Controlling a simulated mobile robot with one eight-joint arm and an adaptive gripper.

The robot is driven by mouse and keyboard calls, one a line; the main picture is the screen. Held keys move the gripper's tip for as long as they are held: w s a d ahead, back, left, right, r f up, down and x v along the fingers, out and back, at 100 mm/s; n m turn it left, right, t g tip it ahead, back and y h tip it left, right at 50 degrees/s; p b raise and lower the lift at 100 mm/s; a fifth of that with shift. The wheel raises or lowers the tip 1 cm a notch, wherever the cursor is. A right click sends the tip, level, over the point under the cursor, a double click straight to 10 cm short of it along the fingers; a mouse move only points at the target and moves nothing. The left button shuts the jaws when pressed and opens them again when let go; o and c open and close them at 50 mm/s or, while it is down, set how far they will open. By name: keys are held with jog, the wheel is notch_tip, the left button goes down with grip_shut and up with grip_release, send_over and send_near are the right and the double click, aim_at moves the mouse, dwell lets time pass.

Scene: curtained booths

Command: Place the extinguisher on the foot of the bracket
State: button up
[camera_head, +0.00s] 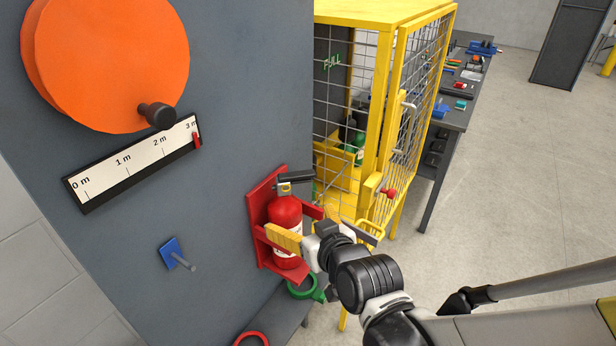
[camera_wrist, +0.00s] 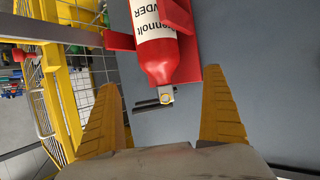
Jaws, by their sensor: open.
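The red extinguisher (camera_head: 285,216) stands upright in the red bracket (camera_head: 257,212) on the grey wall panel. Its base appears to rest on the bracket's foot (camera_head: 292,273), though my gripper partly covers that area. My gripper (camera_head: 312,228) is in front of the extinguisher, with one yellow finger across its lower body in the head view. In the wrist view my gripper (camera_wrist: 160,80) is open, its fingers wide apart. The extinguisher (camera_wrist: 158,50) appears upside down there, its valve and black lever between the finger directions, with no visible finger contact. The bracket (camera_wrist: 213,50) shows behind it.
A yellow mesh cage (camera_head: 385,110) stands close to the right of the bracket. A green ring (camera_head: 303,290) and a red ring (camera_head: 252,339) lie below. Open floor is at right.

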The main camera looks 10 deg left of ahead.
jog(key=s+d+r+m+g+h, duration=0.1)
jog(key=s+d+m+h, duration=0.1)
jog(key=d, duration=0.7)
jog(key=s+d+r+m+h, duration=0.1)
jog(key=d+m+h, duration=0.15)
jog(key=d, duration=0.65)
jog(key=s+d+m+g+h, duration=0.2)
jog(key=s+d+g+h, duration=0.1)
jog(key=s+d, duration=0.6)
jog(key=d, duration=0.2)
jog(key=shift+s+d+r, duration=0.15)
jog(key=shift+s+d, duration=0.25)
jog(key=shift+w+a, duration=0.1)
jog(key=shift+a, duration=0.05)
